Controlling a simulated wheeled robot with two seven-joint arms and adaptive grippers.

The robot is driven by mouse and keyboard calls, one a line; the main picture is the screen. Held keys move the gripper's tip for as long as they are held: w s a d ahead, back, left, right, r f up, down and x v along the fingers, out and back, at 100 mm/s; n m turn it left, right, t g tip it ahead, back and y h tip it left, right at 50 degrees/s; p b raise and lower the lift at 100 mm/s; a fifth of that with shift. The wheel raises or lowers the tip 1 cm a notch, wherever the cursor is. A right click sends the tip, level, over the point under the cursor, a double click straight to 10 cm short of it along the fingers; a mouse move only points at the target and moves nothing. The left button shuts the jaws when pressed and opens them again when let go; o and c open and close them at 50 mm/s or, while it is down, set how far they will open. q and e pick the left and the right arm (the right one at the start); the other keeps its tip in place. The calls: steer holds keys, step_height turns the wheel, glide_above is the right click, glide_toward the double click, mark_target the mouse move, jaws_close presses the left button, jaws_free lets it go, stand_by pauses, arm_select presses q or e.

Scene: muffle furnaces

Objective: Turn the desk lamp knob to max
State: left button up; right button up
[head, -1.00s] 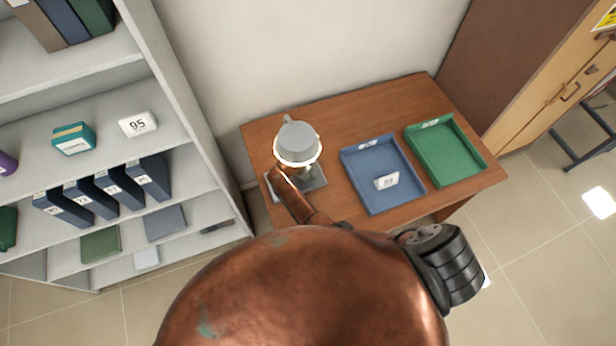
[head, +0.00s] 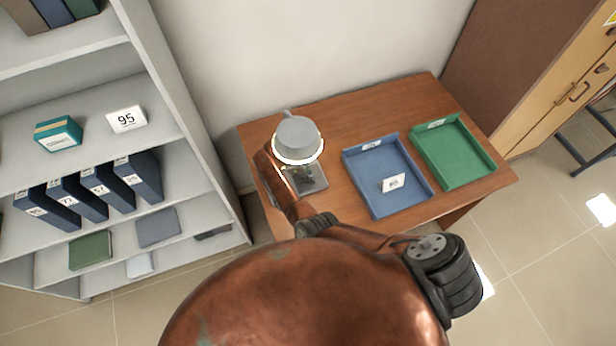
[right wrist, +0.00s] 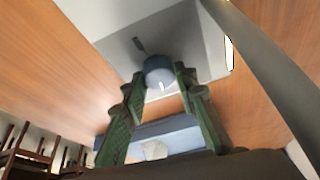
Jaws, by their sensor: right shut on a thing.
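The desk lamp has a grey round shade (head: 297,136) with a bright rim and a flat grey base (head: 316,186); it stands at the left of the wooden desk. In the right wrist view, the blue-grey round knob (right wrist: 159,70) sits on the lamp base (right wrist: 190,32), with a white mark on its near side and a dark mark on the base beside it. My right gripper (right wrist: 160,78) has its green fingers on both sides of the knob, shut on it. In the head view, the shade and my arm mostly hide the gripper and the knob. My left gripper is not in view.
A blue tray (head: 418,197) with a number card (head: 392,183) and a green tray (head: 486,163) lie right of the lamp on the desk (head: 352,119). A grey shelf (head: 165,95) with binders stands left. The lamp's post (right wrist: 265,65) rises close beside the fingers.

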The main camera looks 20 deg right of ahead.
stand_by(0.4)
steer(key=o, duration=1.1)
steer(key=shift+o, duration=0.2)
steer(key=shift+a+r, duration=0.1)
steer(key=shift+r, duration=0.15)
steer(key=a, duration=0.3)
steer(key=w+a, duration=0.1)
steer(key=a, duration=0.3)
steer(key=w+a, duration=0.1)
steer(key=a, duration=0.2)
steer(key=shift+w+a+r, duration=0.25)
steer(key=shift+r, duration=0.1)
steer(key=shift+w+a, duration=0.15)
steer(key=shift+a, duration=0.6)
steer(key=shift+f, duration=0.1)
